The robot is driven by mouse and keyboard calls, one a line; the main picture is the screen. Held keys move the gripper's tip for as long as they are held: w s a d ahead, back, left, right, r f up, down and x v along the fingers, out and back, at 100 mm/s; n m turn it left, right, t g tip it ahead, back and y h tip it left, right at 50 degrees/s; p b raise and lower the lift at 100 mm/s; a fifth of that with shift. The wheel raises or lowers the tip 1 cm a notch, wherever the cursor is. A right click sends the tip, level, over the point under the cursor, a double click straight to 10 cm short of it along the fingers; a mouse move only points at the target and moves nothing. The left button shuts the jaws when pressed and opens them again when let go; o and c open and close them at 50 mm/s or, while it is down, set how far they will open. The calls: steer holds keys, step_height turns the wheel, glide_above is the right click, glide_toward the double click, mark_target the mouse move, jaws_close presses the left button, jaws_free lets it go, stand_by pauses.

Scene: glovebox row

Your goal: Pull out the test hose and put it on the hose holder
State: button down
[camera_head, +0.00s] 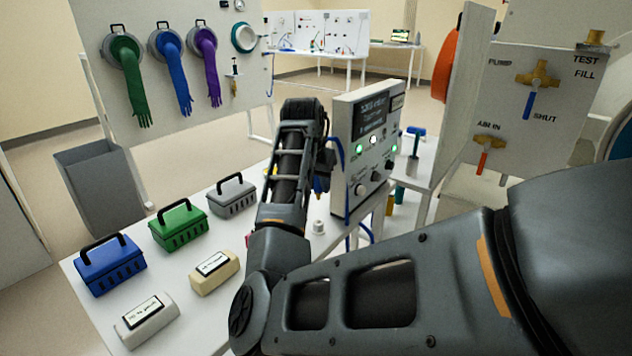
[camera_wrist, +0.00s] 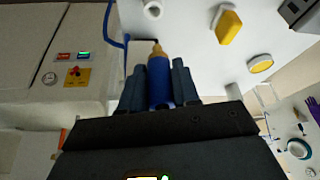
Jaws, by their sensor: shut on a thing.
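My gripper (camera_wrist: 157,85) is shut on a blue hose end (camera_wrist: 159,76) with a brass tip (camera_wrist: 157,48). In the head view my arm hides most of the gripper; part of the blue end shows beside the grey instrument box (camera_head: 366,140). The thin blue hose (camera_wrist: 112,32) runs in a loop near the hose end in the wrist view. In the head view the hose (camera_head: 340,160) hangs along the box's left side. I cannot tell for certain which fitting is the hose holder.
A white peg (camera_head: 318,228) stands on the white table. Blue (camera_head: 110,265), green (camera_head: 179,228) and grey (camera_head: 231,196) cases and two labelled blocks lie left of my arm. A glove panel (camera_head: 180,90) stands behind. A valve panel (camera_head: 535,110) is at right.

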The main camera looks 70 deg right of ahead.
steer(key=shift+a+p, duration=0.1)
steer(key=shift+p, duration=0.25)
steer(key=shift+f+b, duration=1.5)
steer(key=shift+f, duration=1.45)
steer(key=shift+p, duration=0.95)
steer(key=shift+f+b, duration=0.6)
steer(key=shift+f, duration=1)
steer(key=c, duration=0.8)
jaws_free()
steer(key=shift+o, duration=0.2)
steer(key=v, duration=0.7)
steer(key=shift+r+b, duration=0.3)
steer(key=shift+r, duration=0.1)
